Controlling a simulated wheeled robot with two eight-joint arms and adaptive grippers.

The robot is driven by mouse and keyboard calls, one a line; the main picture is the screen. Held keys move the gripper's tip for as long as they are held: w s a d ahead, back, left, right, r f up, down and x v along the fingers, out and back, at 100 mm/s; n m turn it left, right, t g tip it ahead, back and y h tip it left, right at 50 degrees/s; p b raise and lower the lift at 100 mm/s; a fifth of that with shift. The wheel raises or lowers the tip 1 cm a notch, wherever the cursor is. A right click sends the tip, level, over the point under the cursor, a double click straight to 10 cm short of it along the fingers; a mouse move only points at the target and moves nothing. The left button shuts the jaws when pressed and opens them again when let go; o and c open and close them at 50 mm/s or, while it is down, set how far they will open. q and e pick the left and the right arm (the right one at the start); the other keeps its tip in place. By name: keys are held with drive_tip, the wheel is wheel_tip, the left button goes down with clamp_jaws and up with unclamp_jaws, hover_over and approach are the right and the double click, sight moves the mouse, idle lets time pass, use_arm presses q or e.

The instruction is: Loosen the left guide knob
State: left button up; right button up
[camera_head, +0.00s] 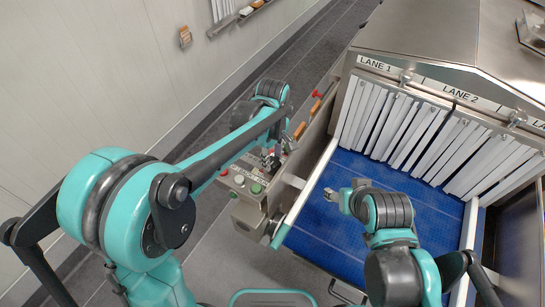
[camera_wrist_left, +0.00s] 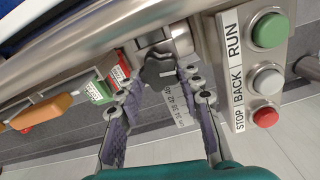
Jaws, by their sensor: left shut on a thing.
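The left guide knob (camera_wrist_left: 158,70) is a black lobed knob on a metal fitting below the steel rail, seen in the left wrist view. My left gripper (camera_wrist_left: 160,84) is shut on it, with one purple-padded finger on each side. In the head view my left gripper (camera_head: 271,160) is at the conveyor's left side, by the button box, and the knob is hard to make out there. A numbered scale (camera_wrist_left: 180,103) shows between the fingers. My right gripper (camera_head: 338,197) hangs over the blue belt, empty; its finger opening is too small to judge.
The button box (camera_head: 243,183) with RUN, BACK and STOP buttons sits close to my left gripper. Red and green tags (camera_wrist_left: 98,91) and orange handles (camera_wrist_left: 42,111) line the other side. White strip curtains (camera_head: 400,125) hang over the blue belt (camera_head: 325,240).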

sight(273, 160)
use_arm(q)
drive_tip(key=o, duration=1.2)
drive_tip(key=shift+c, duration=0.2)
wheel_tip(273, 160, up, 12)
